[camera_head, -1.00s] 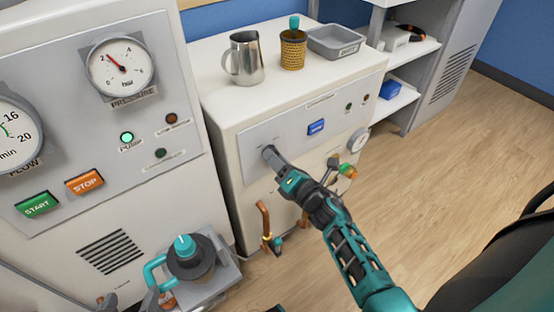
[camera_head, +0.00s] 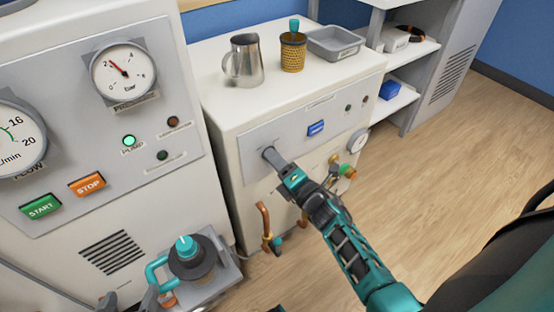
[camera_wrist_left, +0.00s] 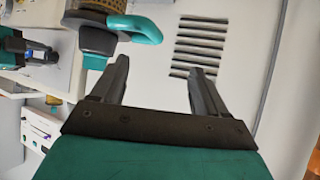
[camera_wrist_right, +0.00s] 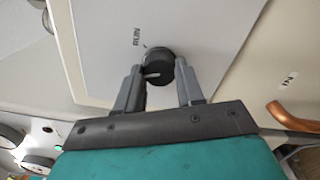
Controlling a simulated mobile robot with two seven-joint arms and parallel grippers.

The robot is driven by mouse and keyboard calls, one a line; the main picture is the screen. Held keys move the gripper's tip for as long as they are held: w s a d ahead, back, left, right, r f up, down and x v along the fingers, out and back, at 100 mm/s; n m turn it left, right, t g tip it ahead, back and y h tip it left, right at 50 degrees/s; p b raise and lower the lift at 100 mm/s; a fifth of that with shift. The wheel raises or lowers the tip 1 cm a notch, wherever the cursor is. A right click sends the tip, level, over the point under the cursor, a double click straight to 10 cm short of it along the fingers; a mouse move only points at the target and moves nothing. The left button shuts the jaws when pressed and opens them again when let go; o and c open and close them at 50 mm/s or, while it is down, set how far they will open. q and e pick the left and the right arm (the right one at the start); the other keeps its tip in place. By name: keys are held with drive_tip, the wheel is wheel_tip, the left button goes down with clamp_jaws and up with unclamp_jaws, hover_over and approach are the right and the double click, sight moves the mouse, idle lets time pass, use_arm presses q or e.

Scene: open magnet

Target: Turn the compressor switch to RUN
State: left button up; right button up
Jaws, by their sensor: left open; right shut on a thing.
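The compressor switch is a round black knob (camera_wrist_right: 160,66) with a pale mark, on the grey panel (camera_head: 258,172) of the white cabinet. A RUN label (camera_wrist_right: 136,36) is printed beside it, up and left in the right wrist view. The pale mark does not clearly point at RUN. My right gripper (camera_head: 270,153) is shut on the knob; its fingers (camera_wrist_right: 160,84) sit on either side of it. In the head view the fingers hide the knob. My left gripper (camera_wrist_left: 160,75) is open and empty, near the teal-handled device (camera_head: 190,258).
Copper pipes (camera_head: 264,225) and a valve (camera_head: 344,170) stick out below. A metal jug (camera_head: 246,62), a woven cup (camera_head: 292,52) and a grey tray (camera_head: 336,42) stand on top. Floor at right is clear.

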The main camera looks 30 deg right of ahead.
use_arm(q)
drive_tip(key=p, duration=0.1)
drive_tip(key=r+p, duration=0.2)
drive_tip(key=shift+s+a+r+p, duration=0.15)
drive_tip(key=shift+s+a+p, duration=0.15)
drive_tip(key=shift+a, duration=0.1)
use_arm(e)
drive_tip(key=m, duration=1.2)
drive_tip(key=shift+w+r, duration=0.1)
drive_tip(key=shift+r, duration=0.1)
use_arm(q)
drive_tip(key=shift+d+r, duration=0.1)
drive_tip(key=shift+r, duration=0.05)
use_arm(e)
drive_tip(key=shift+m, duration=0.3)
drive_tip(key=o, duration=1)
drive_tip(key=shift+f, duration=0.1)
use_arm(q)
drive_tip(key=shift+w, duration=0.1)
use_arm(e)
drive_tip(key=shift+o, duration=0.2)
